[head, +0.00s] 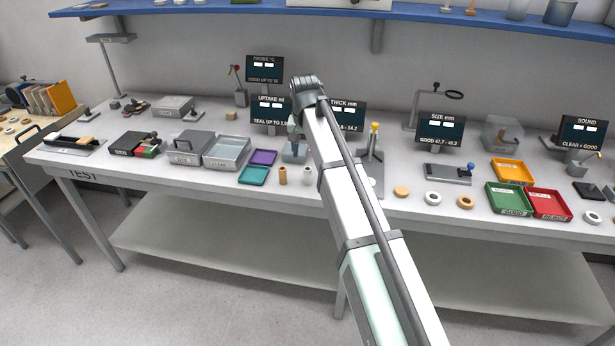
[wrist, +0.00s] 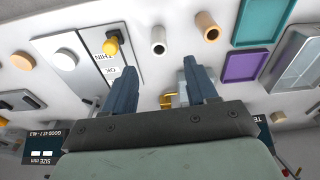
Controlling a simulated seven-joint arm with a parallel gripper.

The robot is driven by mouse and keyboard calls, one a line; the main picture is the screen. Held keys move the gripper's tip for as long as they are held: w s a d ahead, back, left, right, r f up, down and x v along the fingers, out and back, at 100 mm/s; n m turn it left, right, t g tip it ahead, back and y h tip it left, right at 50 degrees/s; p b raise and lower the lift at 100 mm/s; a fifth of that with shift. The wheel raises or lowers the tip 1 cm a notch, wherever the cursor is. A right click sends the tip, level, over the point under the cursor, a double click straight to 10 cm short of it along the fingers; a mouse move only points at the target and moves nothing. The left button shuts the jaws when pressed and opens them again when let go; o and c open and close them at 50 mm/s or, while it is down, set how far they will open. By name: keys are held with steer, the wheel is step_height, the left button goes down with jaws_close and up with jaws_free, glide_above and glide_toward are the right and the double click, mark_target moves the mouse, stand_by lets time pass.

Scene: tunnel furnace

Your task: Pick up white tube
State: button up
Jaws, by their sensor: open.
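The white tube (head: 306,176) stands upright on the table just left of my arm in the head view. In the wrist view the white tube (wrist: 158,40) shows its dark open end, beyond my fingertips. A tan tube (head: 282,175) stands beside it, apart from it; it also shows in the wrist view (wrist: 207,26). My gripper (wrist: 160,76) is open, with nothing between its fingers. The white tube lies ahead of the gap between the fingers, not touching either. In the head view my gripper is small and partly hidden by my arm.
A teal tray (head: 254,176) and a purple tray (head: 263,157) lie left of the tubes. A thickness gauge with a yellow knob (wrist: 111,46) stands close by on the other side. Discs and rings lie right.

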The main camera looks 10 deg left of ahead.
mark_target(308, 173)
steer(key=shift+w+f, duration=0.25)
steer(key=shift+f, duration=1.5)
steer(key=shift+w+f, duration=0.2)
steer(key=shift+f, duration=1.5)
steer(key=shift+w+f, duration=0.25)
steer(key=shift+f, duration=1.5)
steer(key=shift+c, duration=0.3)
steer(key=c, duration=1)
steer(key=shift+r, duration=0.2)
